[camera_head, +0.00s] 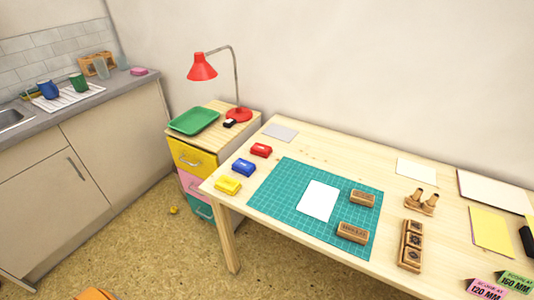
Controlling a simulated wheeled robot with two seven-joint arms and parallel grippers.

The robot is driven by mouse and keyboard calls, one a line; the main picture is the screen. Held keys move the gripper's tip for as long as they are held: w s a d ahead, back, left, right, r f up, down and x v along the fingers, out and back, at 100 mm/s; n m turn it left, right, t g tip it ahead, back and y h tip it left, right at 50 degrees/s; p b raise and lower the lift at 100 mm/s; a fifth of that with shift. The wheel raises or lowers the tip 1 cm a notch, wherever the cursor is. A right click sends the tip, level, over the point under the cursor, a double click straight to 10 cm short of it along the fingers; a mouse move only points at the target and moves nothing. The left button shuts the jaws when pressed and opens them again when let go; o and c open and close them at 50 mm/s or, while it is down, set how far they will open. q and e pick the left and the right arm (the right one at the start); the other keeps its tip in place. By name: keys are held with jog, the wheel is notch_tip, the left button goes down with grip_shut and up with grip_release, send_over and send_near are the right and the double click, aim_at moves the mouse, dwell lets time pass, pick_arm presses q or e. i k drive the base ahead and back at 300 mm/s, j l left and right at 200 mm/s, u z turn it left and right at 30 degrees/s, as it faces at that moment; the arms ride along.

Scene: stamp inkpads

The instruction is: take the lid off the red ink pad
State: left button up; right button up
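The red ink pad (261,150) is a small red box near the left end of the wooden table, at the back of a row of ink pads. It looks closed, with a small dark mark on its top. The blue ink pad (243,167) and the yellow ink pad (227,185) lie in front of it, apart from it. Neither of my grippers shows in the head view, and nothing touches the red ink pad.
A green cutting mat (280,205) with a white card (318,201) and wooden stamps (353,232) lies right of the pads. A grey sheet (280,132) lies behind the red pad. A drawer cabinet with a red lamp (203,68) stands left of the table.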

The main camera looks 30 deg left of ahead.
aim_at(258, 148)
jog(key=j+z, duration=0.3)
jog(key=j, duration=0.45)
jog(key=j+z, duration=0.3)
jog(key=j, duration=0.45)
